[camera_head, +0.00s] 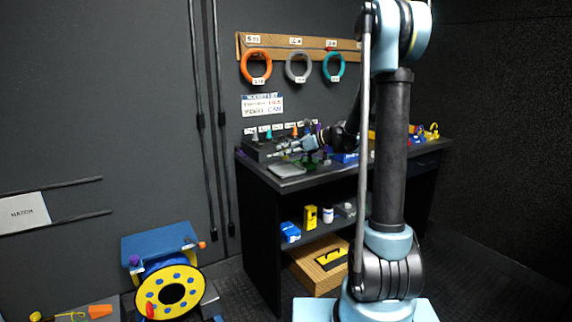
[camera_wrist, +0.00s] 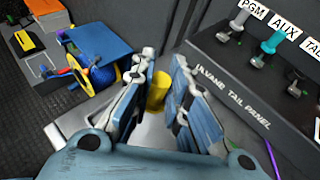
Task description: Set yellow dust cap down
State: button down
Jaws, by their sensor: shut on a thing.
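The yellow dust cap (camera_wrist: 158,91) shows in the wrist view as a small yellow cylinder between my two fingers. My gripper (camera_wrist: 165,76) is shut on it, and the fingers hide part of its sides. Below it is a light grey flat surface (camera_wrist: 68,122); I cannot tell whether the cap touches it. In the head view my gripper (camera_head: 288,147) is low over the left end of the dark workbench (camera_head: 278,184), close to a grey flat tray (camera_head: 287,170). The cap cannot be made out there.
A blue and yellow cable reel (camera_head: 167,285) stands on the left. Coiled cables (camera_head: 298,67) hang above the bench. The shelf below holds small boxes.

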jog(key=shift+d+f, duration=0.15)
jog(key=shift+f, duration=2.4)
jog(key=c, duration=1.6)
grip_release()
jog(key=shift+o, duration=0.2)
